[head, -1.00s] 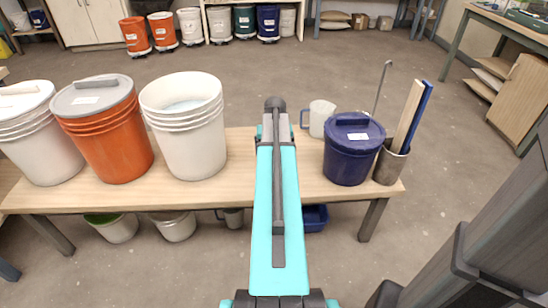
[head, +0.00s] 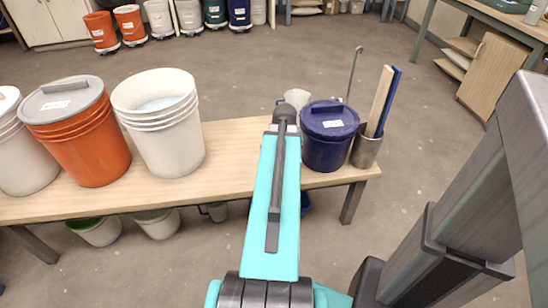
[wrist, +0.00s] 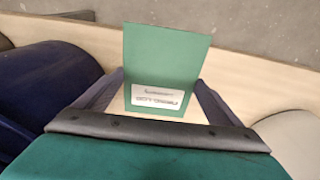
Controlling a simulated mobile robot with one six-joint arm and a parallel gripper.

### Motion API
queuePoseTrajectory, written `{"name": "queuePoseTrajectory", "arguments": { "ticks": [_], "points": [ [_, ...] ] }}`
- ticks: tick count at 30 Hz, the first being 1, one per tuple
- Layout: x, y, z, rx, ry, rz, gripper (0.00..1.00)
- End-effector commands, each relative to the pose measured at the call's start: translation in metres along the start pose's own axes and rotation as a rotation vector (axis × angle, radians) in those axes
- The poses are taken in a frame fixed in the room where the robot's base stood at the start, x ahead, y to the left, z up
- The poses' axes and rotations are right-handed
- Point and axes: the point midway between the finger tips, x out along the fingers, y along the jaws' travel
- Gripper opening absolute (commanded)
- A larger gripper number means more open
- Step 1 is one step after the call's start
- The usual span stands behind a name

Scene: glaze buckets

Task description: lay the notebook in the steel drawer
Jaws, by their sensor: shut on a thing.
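A green notebook (wrist: 168,60) with a white label stands upright in the wrist view. My gripper (wrist: 160,82) is shut on it, with a dark finger at each side edge. The notebook is held above the pale wooden bench (wrist: 240,65); the gap beneath it cannot be judged. In the head view my teal arm reaches over the bench and hides the gripper and notebook. No steel drawer can be made out in either view.
The bench also carries a white bucket stack (head: 165,130), orange buckets (head: 85,140), a lidded navy bucket (head: 328,145) and a steel holder with tools (head: 366,150). A pitcher (head: 297,97) is partly hidden by my arm. Open floor (head: 430,150) lies to the right.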

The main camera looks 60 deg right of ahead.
Motion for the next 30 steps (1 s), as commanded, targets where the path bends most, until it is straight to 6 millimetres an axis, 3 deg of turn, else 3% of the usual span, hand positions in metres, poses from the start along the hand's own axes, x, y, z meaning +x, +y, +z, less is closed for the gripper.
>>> {"name": "queuePoseTrajectory", "arguments": {
  "ticks": [23, 30],
  "points": [
    [-0.002, 0.003, 0.004, -0.001, 0.0, 0.0, 0.57],
    [-0.01, -0.015, -0.003, -0.026, 0.001, -0.004, 0.57]
  ]
}}
